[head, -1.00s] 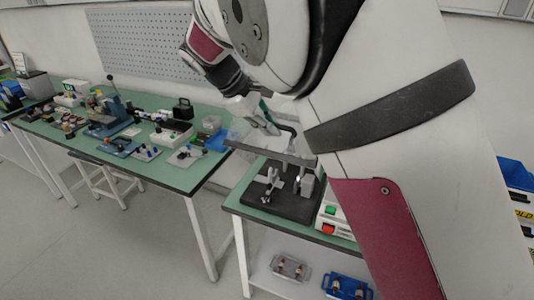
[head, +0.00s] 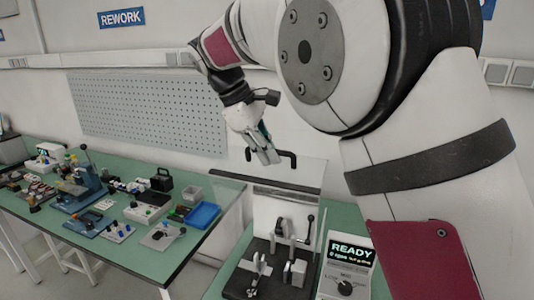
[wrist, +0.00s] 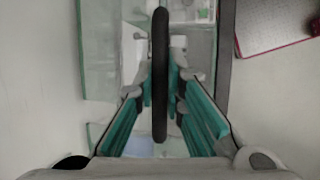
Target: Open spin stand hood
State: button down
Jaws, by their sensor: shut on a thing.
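The spin stand (head: 262,272) has a dark base with metal fixtures and a lever on the right-hand bench. Its clear hood (head: 306,172) is raised, its panel standing steeply above the back of the base. A black bar handle (head: 290,157) is on the hood. My gripper (head: 268,153) is at the handle, with its teal fingers closed around it. In the wrist view the handle (wrist: 160,60) runs upright between my fingertips (wrist: 160,88), gripped from both sides. The hood's hinge is not clear to see.
A control box (head: 347,268) with a lit READY display stands right of the spin stand. The left green bench (head: 130,255) carries a blue tray (head: 203,215), a blue press (head: 78,190) and several small parts. A pegboard (head: 150,115) hangs on the wall behind.

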jog(key=c, duration=1.9)
grip_release()
jog(key=v, duration=1.2)
jog(key=shift+a, duration=0.1)
jog(key=shift+c, duration=0.7)
